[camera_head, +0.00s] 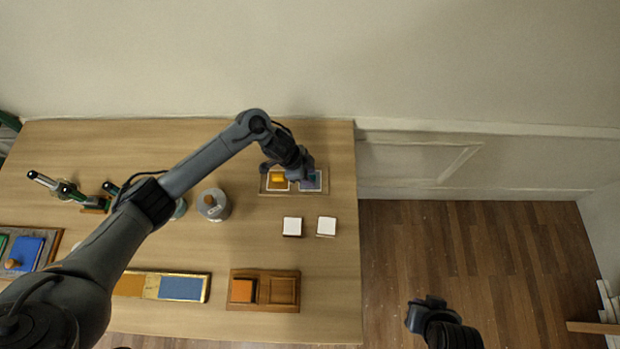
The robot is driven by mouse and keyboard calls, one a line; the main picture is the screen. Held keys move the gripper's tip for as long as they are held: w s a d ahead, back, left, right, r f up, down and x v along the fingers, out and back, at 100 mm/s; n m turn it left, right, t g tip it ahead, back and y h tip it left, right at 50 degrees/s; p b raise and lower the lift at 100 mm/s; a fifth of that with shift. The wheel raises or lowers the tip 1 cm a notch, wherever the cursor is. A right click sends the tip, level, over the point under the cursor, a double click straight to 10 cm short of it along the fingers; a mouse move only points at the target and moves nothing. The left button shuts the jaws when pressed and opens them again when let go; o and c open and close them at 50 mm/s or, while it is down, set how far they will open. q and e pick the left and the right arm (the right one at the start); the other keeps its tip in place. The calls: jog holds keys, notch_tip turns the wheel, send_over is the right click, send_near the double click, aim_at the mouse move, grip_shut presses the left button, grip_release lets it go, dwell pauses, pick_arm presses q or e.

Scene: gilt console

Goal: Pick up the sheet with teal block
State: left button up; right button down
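My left arm reaches in from the left across the table, and its gripper (306,172) is over the right half of a small tan tray (292,193) at the table's back right. A blue-purple square with a pale border (313,186) shows there, partly hidden by the gripper. Whether its fingers touch anything is too small to tell. A gold block (278,178) sits on a white-edged square in the tray's left half. I cannot make out a clearly teal block. My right gripper (428,308) is off the table's right side, above the floor, with no object visible in it.
Two white square blocks (292,226) (326,226) stand in front of the tray. A wooden tray with an orange block (243,291), a long colour panel (180,288), a grey jar (213,205) and a blue block (24,252) are also on the table (330,262).

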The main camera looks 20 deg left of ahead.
pick_arm(q)
grip_shut()
jog(key=shift+r, duration=0.2)
jog(key=shift+r, duration=0.65)
notch_tip(320, 180, up, 3)
jog(key=shift+f+p, duration=0.1)
jog(key=shift+p, duration=0.25)
jog(key=d+r, duration=0.6)
jog(key=d, duration=0.5)
jog(key=shift+d+r, duration=0.3)
jog(key=shift+s, duration=0.1)
